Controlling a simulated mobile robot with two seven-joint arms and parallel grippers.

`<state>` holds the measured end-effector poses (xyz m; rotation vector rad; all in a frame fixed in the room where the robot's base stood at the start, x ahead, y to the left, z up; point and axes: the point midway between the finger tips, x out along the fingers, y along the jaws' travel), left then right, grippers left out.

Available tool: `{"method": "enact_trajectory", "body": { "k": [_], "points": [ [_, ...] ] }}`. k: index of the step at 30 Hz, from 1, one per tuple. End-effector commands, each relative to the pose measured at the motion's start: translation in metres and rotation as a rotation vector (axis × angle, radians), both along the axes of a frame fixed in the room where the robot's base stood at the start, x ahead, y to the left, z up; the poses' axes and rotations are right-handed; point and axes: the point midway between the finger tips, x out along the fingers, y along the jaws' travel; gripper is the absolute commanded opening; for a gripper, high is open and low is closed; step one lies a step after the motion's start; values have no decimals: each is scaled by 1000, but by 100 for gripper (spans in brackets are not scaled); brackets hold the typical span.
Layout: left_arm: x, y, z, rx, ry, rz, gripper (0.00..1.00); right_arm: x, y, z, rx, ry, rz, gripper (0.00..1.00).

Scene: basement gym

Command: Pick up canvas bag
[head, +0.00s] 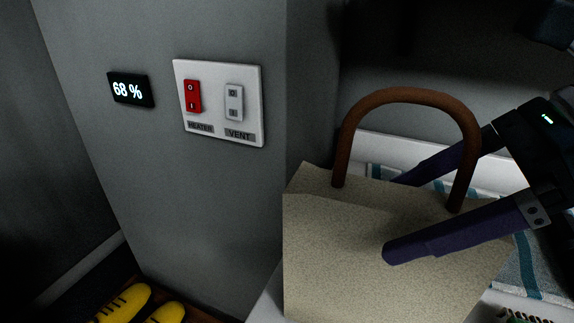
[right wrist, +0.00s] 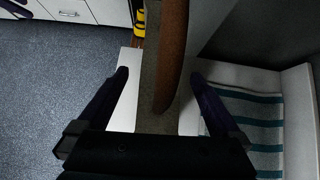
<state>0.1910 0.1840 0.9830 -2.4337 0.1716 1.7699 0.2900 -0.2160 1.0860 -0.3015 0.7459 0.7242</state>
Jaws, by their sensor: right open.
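The canvas bag (head: 350,245) is beige with a brown arched handle (head: 405,94) and stands upright at the right of the head view. My right gripper (head: 394,218) reaches in from the right, open. One purple finger crosses in front of the bag's upper part; the other passes behind it, partly hidden by the handle. In the right wrist view the handle (right wrist: 170,60) lies between the open fingertips (right wrist: 160,75), with a gap on each side. My left gripper does not show in the head view.
A wall panel with a red heater switch (head: 193,95) and a vent switch (head: 234,102) is left of the bag, beside a 68 % display (head: 130,89). Yellow shoes (head: 124,304) are on the floor. A blue-striped towel (right wrist: 250,115) lies beside the bag, near a wall.

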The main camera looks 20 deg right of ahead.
Motion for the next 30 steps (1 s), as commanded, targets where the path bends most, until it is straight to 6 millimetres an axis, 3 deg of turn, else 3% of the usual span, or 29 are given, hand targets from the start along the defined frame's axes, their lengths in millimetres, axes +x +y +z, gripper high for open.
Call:
{"method": "enact_trajectory", "body": {
  "k": [6,15,30],
  "points": [
    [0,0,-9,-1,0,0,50,8,7,-11,0,-1,-1,100],
    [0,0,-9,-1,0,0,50,8,8,-11,1,1,-1,100],
    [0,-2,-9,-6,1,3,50,8,8,-11,2,0,0,44]
  ]
}}
